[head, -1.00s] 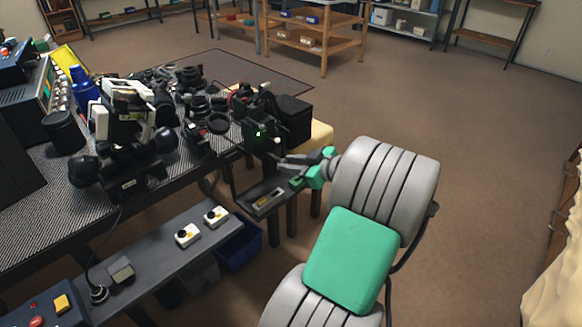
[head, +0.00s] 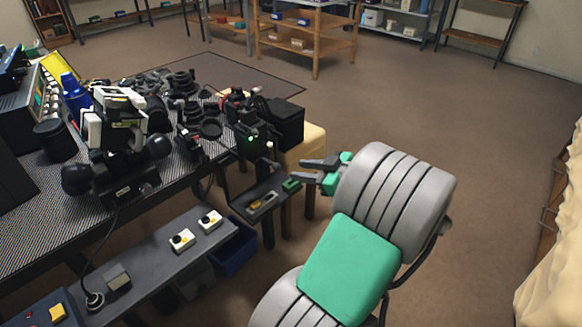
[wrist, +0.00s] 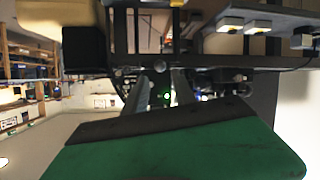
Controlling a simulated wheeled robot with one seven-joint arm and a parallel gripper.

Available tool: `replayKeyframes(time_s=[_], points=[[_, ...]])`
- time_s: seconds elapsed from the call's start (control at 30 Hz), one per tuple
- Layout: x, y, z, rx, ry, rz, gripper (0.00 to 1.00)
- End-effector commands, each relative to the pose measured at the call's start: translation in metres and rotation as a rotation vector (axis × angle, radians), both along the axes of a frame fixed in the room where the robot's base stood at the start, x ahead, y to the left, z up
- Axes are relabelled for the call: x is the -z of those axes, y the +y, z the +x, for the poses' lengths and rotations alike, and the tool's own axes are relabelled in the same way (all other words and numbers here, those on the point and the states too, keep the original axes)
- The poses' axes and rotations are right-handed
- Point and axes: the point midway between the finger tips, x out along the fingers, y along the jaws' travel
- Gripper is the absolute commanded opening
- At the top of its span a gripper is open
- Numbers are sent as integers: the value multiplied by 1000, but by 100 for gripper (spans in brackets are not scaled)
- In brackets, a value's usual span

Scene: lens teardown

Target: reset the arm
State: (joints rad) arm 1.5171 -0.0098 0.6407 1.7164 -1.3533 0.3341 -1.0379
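My gripper (head: 304,170) is at the right end of the workbench in the head view, just right of a small black device with a green light (head: 250,138). Its two grey fingers point left toward the bench and stand apart, with nothing seen between them. In the wrist view the fingers (wrist: 162,95) also stand apart, and the green light shows between them in the background. A large green part of my own arm fills the bottom of the wrist view.
The workbench (head: 30,222) holds camera gear, lenses and a blue bottle (head: 75,95). A lower shelf (head: 150,262) carries small white switch boxes (head: 181,240). A small tray (head: 258,201) sits below my gripper. Wooden shelving (head: 305,45) stands behind. The floor to the right is open.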

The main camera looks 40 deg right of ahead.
Motion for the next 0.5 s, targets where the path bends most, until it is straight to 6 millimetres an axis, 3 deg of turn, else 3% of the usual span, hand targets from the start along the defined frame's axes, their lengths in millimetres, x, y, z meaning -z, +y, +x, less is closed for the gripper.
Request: replayKeyframes(time_s=[0.13,0.5], points=[[-3,-1,-8,0,1,0,32],[-7,4,-3,-10,16,5,32]])
